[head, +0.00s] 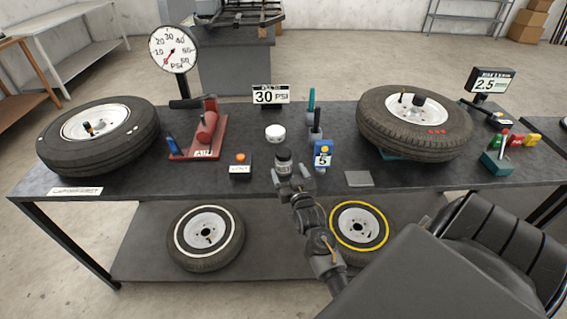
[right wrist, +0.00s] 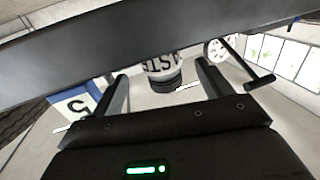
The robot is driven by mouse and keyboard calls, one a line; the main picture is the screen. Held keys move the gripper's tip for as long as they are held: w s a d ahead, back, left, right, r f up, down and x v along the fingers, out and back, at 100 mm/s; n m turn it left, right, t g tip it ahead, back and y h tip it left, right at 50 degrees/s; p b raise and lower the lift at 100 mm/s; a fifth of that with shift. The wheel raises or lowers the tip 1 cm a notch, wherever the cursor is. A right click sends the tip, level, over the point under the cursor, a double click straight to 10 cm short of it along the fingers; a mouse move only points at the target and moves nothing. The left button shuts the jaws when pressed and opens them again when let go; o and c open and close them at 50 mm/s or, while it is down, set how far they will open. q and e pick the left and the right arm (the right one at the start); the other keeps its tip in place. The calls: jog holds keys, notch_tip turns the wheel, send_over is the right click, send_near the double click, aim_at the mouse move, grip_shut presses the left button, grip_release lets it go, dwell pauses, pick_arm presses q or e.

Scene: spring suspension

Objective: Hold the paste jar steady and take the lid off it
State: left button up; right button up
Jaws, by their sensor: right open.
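The paste jar (head: 283,167) stands upright on the bench near the front edge, with a dark lid (head: 284,154) on top. My right gripper (head: 291,177) is open at the near side of the jar. In the right wrist view, the jar's label (right wrist: 162,65) appears upside down, and the dark lid (right wrist: 165,86) shows between the two spread fingers. Gaps show on both sides of the lid in that view, and I see no contact. My left gripper is not in view.
A blue box marked 5 (head: 323,155) stands close to the jar's right. Tyres (head: 135,145) (head: 440,145) lie at both sides.

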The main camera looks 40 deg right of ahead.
aim_at(286, 166)
jog(key=shift+w+r, duration=0.15)
jog(key=p+x, duration=0.1)
jog(key=x, duration=0.4)
jog(key=shift+p, duration=0.4)
jog(key=shift+c, duration=0.5)
jog(key=c, duration=1)
jog(key=shift+c, duration=0.2)
